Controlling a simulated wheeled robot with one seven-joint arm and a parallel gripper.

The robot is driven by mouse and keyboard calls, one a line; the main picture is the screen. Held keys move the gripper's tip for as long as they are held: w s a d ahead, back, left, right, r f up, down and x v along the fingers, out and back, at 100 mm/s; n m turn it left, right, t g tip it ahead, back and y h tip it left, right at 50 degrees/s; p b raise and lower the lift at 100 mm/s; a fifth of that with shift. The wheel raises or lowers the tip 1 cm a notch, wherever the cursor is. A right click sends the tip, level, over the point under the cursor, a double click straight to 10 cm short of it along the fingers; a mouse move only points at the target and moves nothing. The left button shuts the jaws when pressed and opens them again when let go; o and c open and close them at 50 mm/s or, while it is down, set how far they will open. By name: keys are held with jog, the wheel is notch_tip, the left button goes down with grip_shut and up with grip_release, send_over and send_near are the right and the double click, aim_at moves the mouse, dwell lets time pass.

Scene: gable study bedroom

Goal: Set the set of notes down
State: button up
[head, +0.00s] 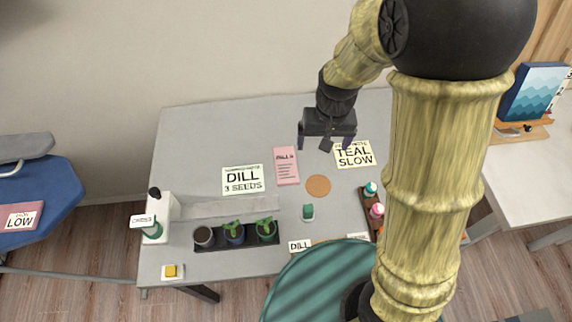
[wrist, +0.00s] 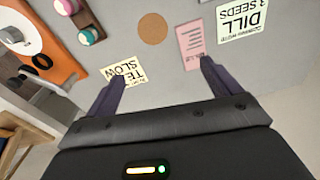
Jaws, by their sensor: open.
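A pink sheet of notes (head: 286,170) with a heading and printed lines lies flat on the grey table (head: 190,130). It also shows in the wrist view (wrist: 190,42). My gripper (head: 326,146) is open and empty above the back of the table, between the pink sheet and a "TEAL SLOW" card (head: 355,158). In the wrist view my gripper's fingers (wrist: 162,72) are spread wide. The right finger overlaps the heading end of the pink sheet, and the left finger is near the card (wrist: 123,70). I cannot tell the fingers' exact height.
A "DILL 3 SEEDS" card (head: 242,186) lies left of the pink sheet, and a round cork mat (head: 318,186) lies right of it. Potted plants in a black tray (head: 238,243) stand at the front. A white dispenser (head: 160,212) stands at the left edge. The back left is clear.

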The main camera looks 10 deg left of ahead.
jog(key=w+a+f+n, duration=0.1)
jog(key=a+f, duration=0.2)
jog(key=a, duration=0.6)
jog(key=shift+a+g, duration=0.25)
jog(key=shift+g, duration=0.05)
send_over(288, 175)
jog(key=s, duration=0.1)
jog(key=f, duration=1.2)
jog(key=shift+a+f, duration=0.1)
jog(key=shift+a, duration=0.25)
jog(key=f, duration=0.3)
jog(key=w+f, duration=0.1)
jog(key=shift+d+f, duration=0.2)
jog(key=shift+d, duration=0.1)
jog(key=shift+f, duration=0.4)
